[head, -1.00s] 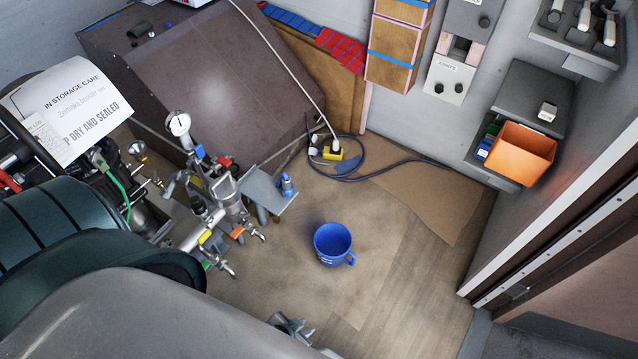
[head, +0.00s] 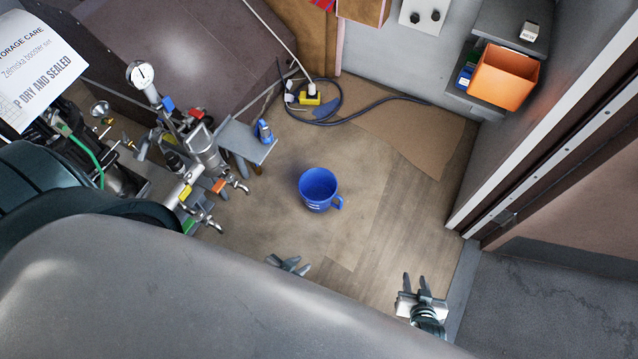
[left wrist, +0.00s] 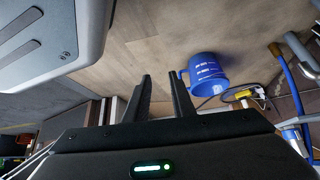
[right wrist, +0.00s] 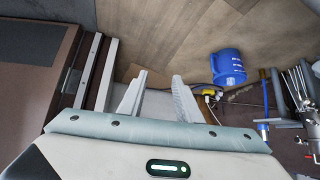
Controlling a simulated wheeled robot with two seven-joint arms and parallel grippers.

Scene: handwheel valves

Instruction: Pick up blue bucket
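The blue bucket (head: 318,189) stands upright on the wooden floor in the middle of the head view, its handle on its right side. It also shows in the left wrist view (left wrist: 207,76) and in the right wrist view (right wrist: 228,68). My left gripper (head: 293,266) is below the bucket in the head view, partly hidden by my body; in the left wrist view its fingers (left wrist: 160,84) are apart and empty. My right gripper (head: 424,284) is to the lower right of the bucket; its fingers (right wrist: 157,84) are apart and empty. Neither gripper touches the bucket.
A pipe assembly with a gauge (head: 140,74) and taps stands left of the bucket, beside a small grey stand (head: 247,140). A black cable (head: 375,103) and a yellow socket block (head: 311,99) lie behind. An orange bin (head: 505,77) is at upper right. Floor around the bucket is clear.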

